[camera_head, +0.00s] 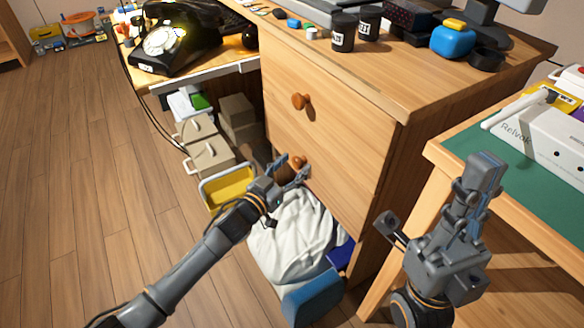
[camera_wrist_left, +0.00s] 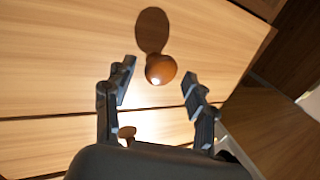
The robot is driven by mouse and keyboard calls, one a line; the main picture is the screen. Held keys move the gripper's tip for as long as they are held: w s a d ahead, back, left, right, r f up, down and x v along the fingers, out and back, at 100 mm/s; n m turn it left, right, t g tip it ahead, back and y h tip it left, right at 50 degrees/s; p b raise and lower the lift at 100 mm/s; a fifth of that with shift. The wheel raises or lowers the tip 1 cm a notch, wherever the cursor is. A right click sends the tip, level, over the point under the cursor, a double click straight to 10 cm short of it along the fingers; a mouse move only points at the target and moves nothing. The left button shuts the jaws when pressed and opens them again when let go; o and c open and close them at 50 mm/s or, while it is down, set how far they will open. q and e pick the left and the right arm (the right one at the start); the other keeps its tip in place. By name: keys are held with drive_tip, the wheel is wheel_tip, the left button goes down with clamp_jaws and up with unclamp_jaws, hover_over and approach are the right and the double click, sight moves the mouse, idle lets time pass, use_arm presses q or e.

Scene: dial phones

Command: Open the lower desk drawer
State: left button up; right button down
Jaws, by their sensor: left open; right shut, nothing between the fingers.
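The wooden desk cabinet has an upper drawer (camera_head: 345,125) and a lower drawer (camera_head: 325,186), both with fronts that look flush. The upper drawer's round wooden knob (camera_head: 301,101) is clear of my grippers. The lower drawer's knob (camera_head: 298,161) is partly hidden behind my left gripper (camera_head: 293,170). In the left wrist view, the lower knob (camera_wrist_left: 160,69) lies ahead of and between the open fingers (camera_wrist_left: 158,85), apart from both. The upper knob (camera_wrist_left: 127,134) shows small by one finger. My right gripper (camera_head: 487,163) is shut and empty, right of the cabinet.
A white bag (camera_head: 298,238) and a blue bin (camera_head: 312,298) stand below my left gripper. A yellow container (camera_head: 228,187) and beige boxes (camera_head: 205,150) sit left of the cabinet. A green-topped table (camera_head: 530,190) is close to my right gripper. The floor at left is open.

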use_arm(q)
drive_tip(key=shift+c, duration=0.2)
clamp_jaws()
